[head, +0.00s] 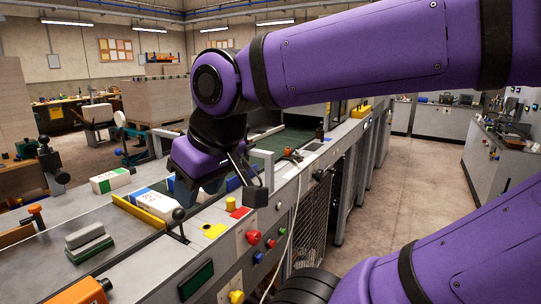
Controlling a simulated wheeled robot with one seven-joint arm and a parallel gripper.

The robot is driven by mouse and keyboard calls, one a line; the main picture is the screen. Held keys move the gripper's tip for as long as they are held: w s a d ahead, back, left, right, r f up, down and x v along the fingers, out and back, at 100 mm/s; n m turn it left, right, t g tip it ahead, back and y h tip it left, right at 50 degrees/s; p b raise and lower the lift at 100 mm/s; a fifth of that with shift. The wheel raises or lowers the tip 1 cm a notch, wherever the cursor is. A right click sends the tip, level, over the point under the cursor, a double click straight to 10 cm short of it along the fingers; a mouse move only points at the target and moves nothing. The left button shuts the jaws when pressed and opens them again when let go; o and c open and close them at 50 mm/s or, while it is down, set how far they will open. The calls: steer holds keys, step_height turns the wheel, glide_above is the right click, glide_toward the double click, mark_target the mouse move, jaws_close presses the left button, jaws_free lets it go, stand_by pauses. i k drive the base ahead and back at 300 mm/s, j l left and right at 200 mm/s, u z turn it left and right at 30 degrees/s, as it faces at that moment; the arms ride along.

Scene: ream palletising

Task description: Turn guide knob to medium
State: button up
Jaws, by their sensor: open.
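My gripper (252,184) hangs over the machine's front edge, with its dark fingers apart and nothing seen between them. Which control is the guide knob is not clear. A black ball-topped lever (179,214) stands on the machine top, left of and nearer than my gripper. An orange-topped knob (292,154) sits farther along the edge, beyond my gripper. Another orange-topped knob (36,210) stands at the far left. No position markings can be read. My gripper and wrist hide part of the machine top.
The front panel carries red buttons (253,237), a blue button (258,257) and a dark screen (196,280). Grey and green blocks (90,241) lie on the bed. The floor (400,185) at right is clear.

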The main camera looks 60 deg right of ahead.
mark_target(318, 175)
steer(key=l+z, duration=0.1)
steer(key=z, duration=0.4)
steer(key=l+z, duration=0.15)
steer(key=z, duration=0.3)
steer(key=j+z, duration=0.1)
steer(key=z, duration=0.25)
steer(key=j+z, duration=0.15)
steer(key=z, duration=0.25)
steer(key=k+l, duration=0.05)
